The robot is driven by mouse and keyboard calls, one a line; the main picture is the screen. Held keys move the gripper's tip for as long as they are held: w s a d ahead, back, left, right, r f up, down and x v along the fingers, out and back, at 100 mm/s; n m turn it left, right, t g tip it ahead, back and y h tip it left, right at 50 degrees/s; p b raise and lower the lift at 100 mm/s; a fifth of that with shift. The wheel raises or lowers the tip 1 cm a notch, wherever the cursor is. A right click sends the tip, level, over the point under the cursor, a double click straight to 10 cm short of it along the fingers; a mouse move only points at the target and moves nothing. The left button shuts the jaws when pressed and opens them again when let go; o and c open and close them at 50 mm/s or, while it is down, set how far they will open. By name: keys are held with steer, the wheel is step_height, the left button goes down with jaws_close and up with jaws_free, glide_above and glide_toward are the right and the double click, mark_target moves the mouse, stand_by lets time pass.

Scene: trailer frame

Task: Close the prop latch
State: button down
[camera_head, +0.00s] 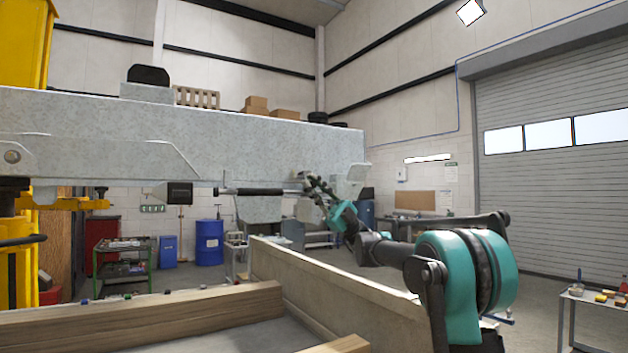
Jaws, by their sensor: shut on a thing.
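The trailer frame (240,137) is a long grey galvanised beam that crosses the left and middle of the view. A dark rod (252,191) lies level under its lower edge, with a grey bracket (258,209) below it. The prop latch appears to be at the right end of this rod, small and mostly hidden by my gripper. My gripper (308,183) is at that spot, close under the frame's right end, and is shut on what looks like the latch. My teal and dark arm reaches there from the lower right. The jaw contact is too small to see clearly.
A wooden-sided bed with a timber beam (150,320) and a light side board (345,305) lies below my arm. A yellow stand (22,250) is at the left. A blue barrel (209,243) and green cart (124,262) stand behind. Open floor lies at the right.

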steer(key=shift+w+a+f+n+g+h, duration=0.1)
steer(key=shift+f+n+g+h, duration=0.1)
steer(key=shift+n+g+h, duration=0.4)
steer(key=shift+w+f+n+g+h, duration=0.1)
steer(key=shift+f+n+g+h, duration=0.15)
steer(key=shift+n+g, duration=0.65)
steer(key=shift+w+a+f+n+g+h, duration=0.15)
steer(key=shift+n+g+h, duration=0.35)
steer(key=shift+n, duration=0.4)
steer(key=shift+s, duration=0.1)
steer(key=c, duration=1.7)
jaws_free()
steer(key=shift+c, duration=0.2)
steer(key=shift+d+f, duration=0.1)
steer(key=v, duration=1.2)
